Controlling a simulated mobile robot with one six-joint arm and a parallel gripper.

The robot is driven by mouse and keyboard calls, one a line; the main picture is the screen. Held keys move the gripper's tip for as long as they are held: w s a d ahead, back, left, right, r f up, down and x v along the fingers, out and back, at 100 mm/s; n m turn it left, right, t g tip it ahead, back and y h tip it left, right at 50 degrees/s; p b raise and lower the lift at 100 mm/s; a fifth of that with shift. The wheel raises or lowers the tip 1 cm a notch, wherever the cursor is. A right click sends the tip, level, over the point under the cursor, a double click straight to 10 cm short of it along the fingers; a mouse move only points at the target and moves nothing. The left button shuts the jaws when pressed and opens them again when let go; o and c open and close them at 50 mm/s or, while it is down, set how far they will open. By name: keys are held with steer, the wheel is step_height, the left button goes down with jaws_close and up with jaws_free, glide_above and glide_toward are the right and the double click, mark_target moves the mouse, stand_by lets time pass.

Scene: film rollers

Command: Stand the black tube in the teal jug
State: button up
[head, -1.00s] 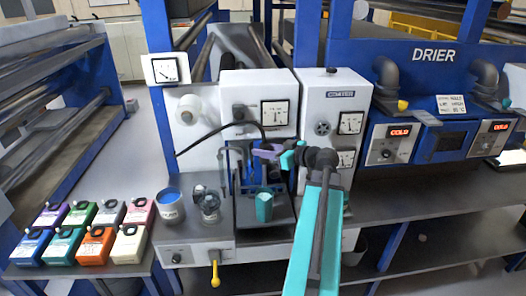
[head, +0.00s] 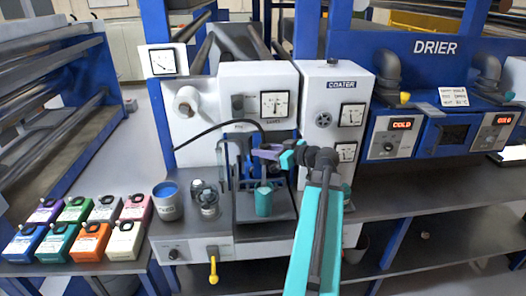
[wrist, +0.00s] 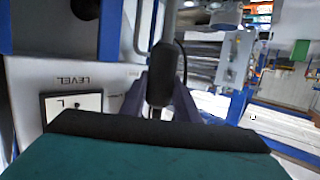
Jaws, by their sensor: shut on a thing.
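The teal jug (head: 263,203) stands upright in the dark tray bay at the front of the coater. The black tube (head: 215,130) arcs from the left of the coater's face over to my gripper (head: 266,151). My gripper has purple fingers and is shut on the tube above the jug, with the tube clear of the jug. In the wrist view, a thick black part of the tube (wrist: 160,82) sits between the two purple fingers (wrist: 160,105). The jug is not seen in the wrist view, and the tube's lower end is hard to make out in the head view.
A blue-topped pot (head: 168,202) and small glass jars (head: 208,201) stand left of the tray (head: 243,217). Coloured boxes (head: 90,240) fill the bench's left end. The coater's white panels (head: 335,105) rise close behind my gripper. The bench right of my arm is clear.

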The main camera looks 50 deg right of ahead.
mark_target(264, 185)
steer(key=shift+f+b, duration=0.7)
steer(key=shift+f, duration=5.95)
steer(key=o, duration=1.2)
steer(key=shift+c, duration=0.2)
steer(key=b+v, duration=0.1)
steer(key=v, duration=1.2)
steer(key=shift+s, duration=0.4)
